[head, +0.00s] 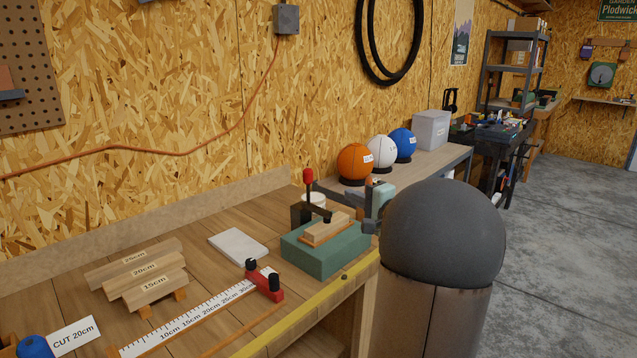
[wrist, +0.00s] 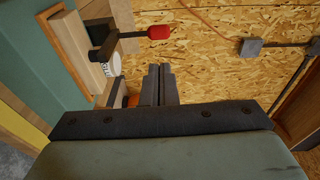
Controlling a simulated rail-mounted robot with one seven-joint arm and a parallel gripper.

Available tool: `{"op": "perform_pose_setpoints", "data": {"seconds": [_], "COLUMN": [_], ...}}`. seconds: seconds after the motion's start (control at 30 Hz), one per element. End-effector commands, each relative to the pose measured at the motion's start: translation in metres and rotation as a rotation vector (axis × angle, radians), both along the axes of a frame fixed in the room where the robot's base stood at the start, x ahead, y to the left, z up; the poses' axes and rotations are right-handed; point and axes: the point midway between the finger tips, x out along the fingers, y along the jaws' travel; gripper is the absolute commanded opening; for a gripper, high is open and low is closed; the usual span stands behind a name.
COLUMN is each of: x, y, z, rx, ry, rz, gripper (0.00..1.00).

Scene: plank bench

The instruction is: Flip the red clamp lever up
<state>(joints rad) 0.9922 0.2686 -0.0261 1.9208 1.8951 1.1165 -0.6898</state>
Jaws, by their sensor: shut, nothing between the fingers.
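The clamp lever, with its red knob (head: 308,176), stands upright at the back of the green block (head: 318,258). In the wrist view its red knob (wrist: 158,32) lies above my fingertips, with the dark stalk running left from it. The clamp's dark arm reaches over a wood piece (head: 322,231) on the block, its tip over the wood. My gripper (head: 318,187) comes in from the right, with its fingertips close to the lever just below the knob. In the wrist view my gripper (wrist: 160,70) is shut and empty. Contact with the lever cannot be told.
A white cup (head: 315,198) stands behind the clamp. A ruler (head: 190,322) with a red stop (head: 265,284), a pale slab (head: 238,246) and marked wood pieces (head: 140,272) lie to the left. Orange, white and blue balls stand on the farther bench (head: 425,168).

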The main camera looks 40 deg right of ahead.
Motion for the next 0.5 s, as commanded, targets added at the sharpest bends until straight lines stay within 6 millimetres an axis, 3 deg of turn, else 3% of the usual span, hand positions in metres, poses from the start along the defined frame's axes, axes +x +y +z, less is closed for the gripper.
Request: {"op": "perform_pose_setpoints", "data": {"seconds": [0.23, 0.5], "x": [0.021, 0.079], "y": [0.001, 0.002], "z": [0.000, 0.000], "rx": [0.001, 0.003], "ry": [0.002, 0.002], "rz": [0.004, 0.005], "gripper": [0.00, 0.00]}}
